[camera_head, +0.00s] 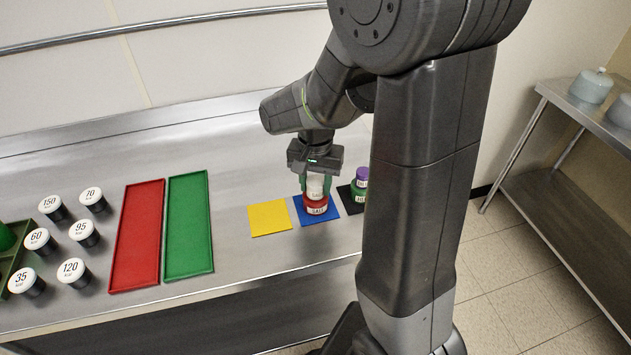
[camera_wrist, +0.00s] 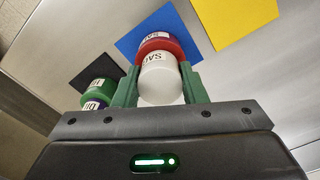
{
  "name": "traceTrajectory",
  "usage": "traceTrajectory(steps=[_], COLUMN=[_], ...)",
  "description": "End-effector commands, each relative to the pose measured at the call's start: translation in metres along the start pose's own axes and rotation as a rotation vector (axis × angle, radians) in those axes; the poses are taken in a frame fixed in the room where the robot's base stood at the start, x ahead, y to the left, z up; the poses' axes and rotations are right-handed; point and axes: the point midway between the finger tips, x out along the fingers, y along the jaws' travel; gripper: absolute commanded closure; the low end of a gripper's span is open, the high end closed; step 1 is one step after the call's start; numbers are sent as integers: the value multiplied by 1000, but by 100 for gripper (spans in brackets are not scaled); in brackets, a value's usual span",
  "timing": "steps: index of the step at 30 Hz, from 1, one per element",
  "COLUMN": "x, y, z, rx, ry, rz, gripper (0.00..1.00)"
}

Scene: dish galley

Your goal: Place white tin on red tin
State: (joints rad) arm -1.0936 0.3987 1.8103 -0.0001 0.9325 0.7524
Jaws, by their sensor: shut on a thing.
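The white tin (camera_head: 315,184) is between the fingers of my gripper (camera_head: 315,186), which is shut on it. It also shows in the wrist view (camera_wrist: 161,78) between the two green fingers (camera_wrist: 160,88). The red tin (camera_head: 316,206) stands on the blue mat (camera_head: 329,210), directly below the white tin. In the wrist view the red tin (camera_wrist: 160,44) shows just beyond the white tin's end. The two tins look lined up and touching or very nearly so; I cannot tell whether there is a small gap.
A green tin (camera_head: 356,187) with a purple tin (camera_head: 362,174) on top stands on a black mat (camera_head: 346,200) close to the right. A yellow mat (camera_head: 269,218) lies empty at left. Red (camera_head: 136,236) and green trays (camera_head: 188,226) and several labelled jars (camera_head: 81,232) are farther left.

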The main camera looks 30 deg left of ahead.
Motion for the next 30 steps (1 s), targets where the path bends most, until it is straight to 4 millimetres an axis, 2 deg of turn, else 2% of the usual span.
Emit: traceTrajectory(steps=[5, 6, 9, 17, 21, 26, 30], x=[4, 3, 3, 2, -6, -35, -66], y=[0, 0, 0, 0, -1, -1, -1], z=[0, 0, 0, 0, -1, -1, -1], rx=[0, 0, 0, 0, 0, 0, 0], ry=[0, 0, 0, 0, 2, 4, 5], rz=[0, 0, 0, 0, -2, -4, -5], gripper=[86, 58, 40, 40, 40, 40, 40])
